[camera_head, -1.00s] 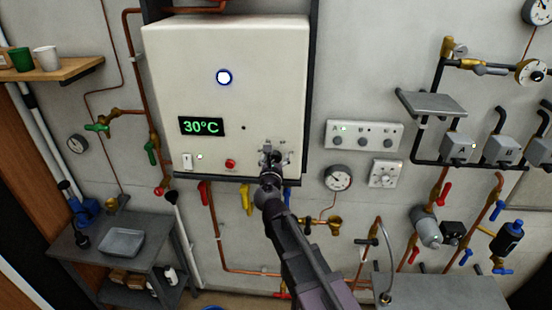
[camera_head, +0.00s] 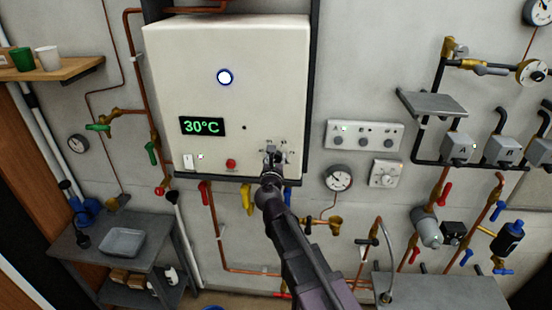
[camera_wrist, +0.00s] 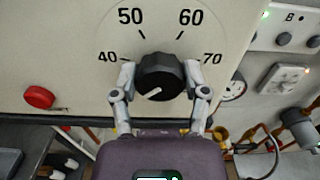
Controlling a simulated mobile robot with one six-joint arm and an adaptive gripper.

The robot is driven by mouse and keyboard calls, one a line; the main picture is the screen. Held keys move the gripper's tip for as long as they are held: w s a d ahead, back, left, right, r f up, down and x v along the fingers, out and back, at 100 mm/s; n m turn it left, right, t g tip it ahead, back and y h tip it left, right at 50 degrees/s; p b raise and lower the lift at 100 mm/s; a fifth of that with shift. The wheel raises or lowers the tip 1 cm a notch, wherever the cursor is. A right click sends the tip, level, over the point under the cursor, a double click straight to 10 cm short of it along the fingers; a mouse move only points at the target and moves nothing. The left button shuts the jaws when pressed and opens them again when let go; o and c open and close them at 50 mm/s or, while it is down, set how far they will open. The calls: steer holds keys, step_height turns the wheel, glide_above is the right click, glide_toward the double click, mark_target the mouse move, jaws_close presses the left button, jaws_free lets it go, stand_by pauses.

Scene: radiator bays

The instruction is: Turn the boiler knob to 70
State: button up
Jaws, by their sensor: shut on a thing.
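The white boiler (camera_head: 270,70) hangs on the wall, and its green display (camera_head: 202,126) reads 30°C. The black boiler knob (camera_wrist: 160,75) is in the middle of the wrist view, below a printed scale showing 40, 50, 60 and 70. Its white pointer mark is toward the lower left, below the 40. My gripper (camera_wrist: 160,78) has one finger on each side of the knob and is shut on it. In the head view my gripper (camera_head: 273,157) is at the boiler's lower right and hides most of the knob.
A red button (camera_wrist: 39,97) is left of the knob; a white switch (camera_head: 188,161) is farther left. A panel with labelled buttons (camera_head: 364,135), a gauge (camera_head: 338,177) and a small dial box (camera_head: 386,173) are on the wall to the right. Pipes and valves run below the boiler.

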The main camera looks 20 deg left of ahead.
steer(key=m, duration=0.5)
steer(key=shift+m, duration=0.3)
steer(key=m, duration=0.5)
steer(key=shift+d, duration=0.1)
steer(key=m, duration=0.5)
steer(key=shift+f, duration=0.1)
steer(key=m, duration=0.5)
steer(key=shift+f, duration=0.1)
steer(key=m, duration=0.5)
steer(key=shift+m, duration=0.4)
steer(key=m, duration=0.5)
steer(key=shift+f+m+b, duration=0.1)
steer(key=shift+m+b, duration=0.2)
steer(key=m, duration=1)
steer(key=shift+a, duration=0.2)
